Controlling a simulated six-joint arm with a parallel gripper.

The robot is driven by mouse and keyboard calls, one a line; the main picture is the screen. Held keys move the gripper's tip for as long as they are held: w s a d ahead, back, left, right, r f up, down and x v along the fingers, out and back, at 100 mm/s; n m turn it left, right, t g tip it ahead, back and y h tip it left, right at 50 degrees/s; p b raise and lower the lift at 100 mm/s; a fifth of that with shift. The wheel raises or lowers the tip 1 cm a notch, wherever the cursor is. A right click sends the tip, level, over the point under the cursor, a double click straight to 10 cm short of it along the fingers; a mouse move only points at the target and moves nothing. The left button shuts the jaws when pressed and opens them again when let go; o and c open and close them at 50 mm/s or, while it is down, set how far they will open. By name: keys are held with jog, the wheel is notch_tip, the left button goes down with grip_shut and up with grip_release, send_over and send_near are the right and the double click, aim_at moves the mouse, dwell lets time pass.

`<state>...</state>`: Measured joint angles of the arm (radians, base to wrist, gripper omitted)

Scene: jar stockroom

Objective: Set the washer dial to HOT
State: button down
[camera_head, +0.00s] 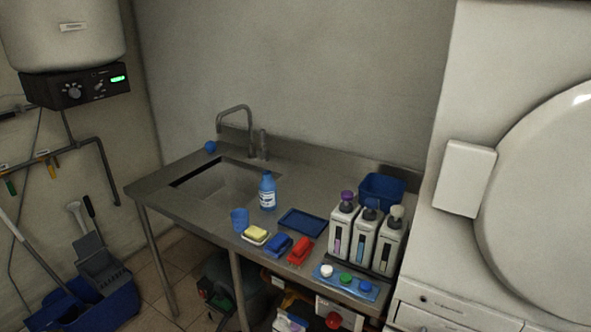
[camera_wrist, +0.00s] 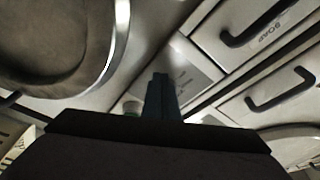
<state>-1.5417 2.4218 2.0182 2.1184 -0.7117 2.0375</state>
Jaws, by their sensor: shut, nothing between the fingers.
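A large pale machine with a round door (camera_head: 545,200) fills the right of the head view. I take it for the washer; no dial or HOT mark can be read on it there. In the wrist view a round door with a bright rim (camera_wrist: 118,45) is at upper left. My gripper (camera_wrist: 161,78) points at a pale panel, its dark fingers shut together and empty. A small pale round thing (camera_wrist: 131,107) sits just left of the fingers, partly hidden; I cannot tell if it is the dial. My gripper is not in the head view.
In the wrist view, drawers with dark bar handles (camera_wrist: 280,92) are at right, one labelled SOAP. In the head view, a steel sink counter (camera_head: 185,205) holds bottles, brushes and a blue tray (camera_head: 303,223). A boiler control box with knobs (camera_head: 78,88) is at upper left.

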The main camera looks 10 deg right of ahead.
jog(key=shift+r, duration=0.25)
dwell(0.6)
jog(key=shift+w+a+r+p, duration=0.25)
jog(key=shift+r+p, duration=0.1)
jog(key=shift+r, duration=0.15)
jog(key=shift+w+a+r+p, duration=0.15)
jog(key=shift+r+p, duration=0.25)
jog(key=shift+r, duration=0.35)
dwell(0.6)
jog(key=shift+w+a+f+b, duration=0.2)
jog(key=shift+a+f+b, duration=0.05)
jog(key=shift+b, duration=0.15)
jog(key=shift+w, duration=0.1)
